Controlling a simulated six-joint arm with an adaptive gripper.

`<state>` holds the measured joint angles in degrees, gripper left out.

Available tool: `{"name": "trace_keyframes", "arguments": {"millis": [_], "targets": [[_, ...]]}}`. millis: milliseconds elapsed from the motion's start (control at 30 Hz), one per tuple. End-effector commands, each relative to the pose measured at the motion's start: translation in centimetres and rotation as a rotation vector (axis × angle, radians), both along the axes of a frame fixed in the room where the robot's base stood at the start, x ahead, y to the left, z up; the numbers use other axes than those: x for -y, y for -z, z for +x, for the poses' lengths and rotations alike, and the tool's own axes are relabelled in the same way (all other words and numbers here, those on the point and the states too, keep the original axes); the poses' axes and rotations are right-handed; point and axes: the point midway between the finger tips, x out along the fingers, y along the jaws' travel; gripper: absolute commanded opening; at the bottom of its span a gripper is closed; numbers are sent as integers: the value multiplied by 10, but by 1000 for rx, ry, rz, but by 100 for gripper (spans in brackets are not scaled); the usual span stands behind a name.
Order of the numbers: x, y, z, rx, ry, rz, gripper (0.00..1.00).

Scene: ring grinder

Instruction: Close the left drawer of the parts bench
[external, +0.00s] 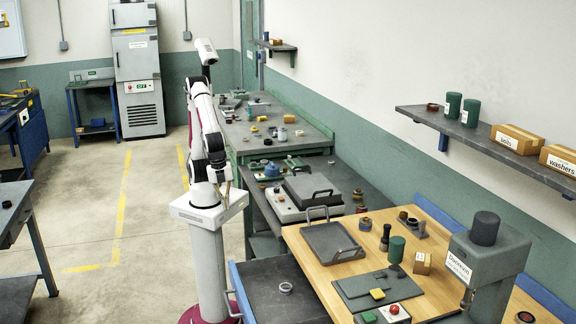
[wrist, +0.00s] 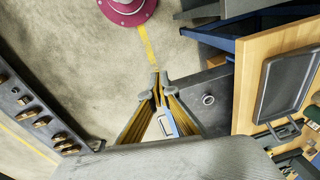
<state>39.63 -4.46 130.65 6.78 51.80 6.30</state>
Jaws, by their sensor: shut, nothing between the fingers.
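The left drawer (external: 262,298) of the parts bench is a dark grey tray with a blue front and handle (external: 232,293). It stands pulled out to the left from under the wooden bench top. A small metal ring (external: 285,288) lies in it. In the wrist view the drawer (wrist: 218,120) and its ring (wrist: 208,99) show just right of my gripper (wrist: 159,78). My gripper is shut and empty, pointing downward. Part of a pale blue piece shows between its linkages; I cannot tell whether it touches the gripper.
The wooden bench top (external: 305,262) holds a dark tray (external: 332,243), a green cylinder, a small box and a grey machine (external: 485,265). Another bench (external: 20,215) stands at the left. The floor between is clear, apart from my pedestal beside the drawer.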

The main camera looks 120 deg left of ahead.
Motion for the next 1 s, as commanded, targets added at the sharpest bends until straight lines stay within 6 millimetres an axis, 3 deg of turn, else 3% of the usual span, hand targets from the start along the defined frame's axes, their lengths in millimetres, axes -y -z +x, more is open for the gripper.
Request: {"name": "trace_keyframes", "arguments": {"millis": [1000], "targets": [[156, 114, -15, -101, 956, 334, 0]]}}
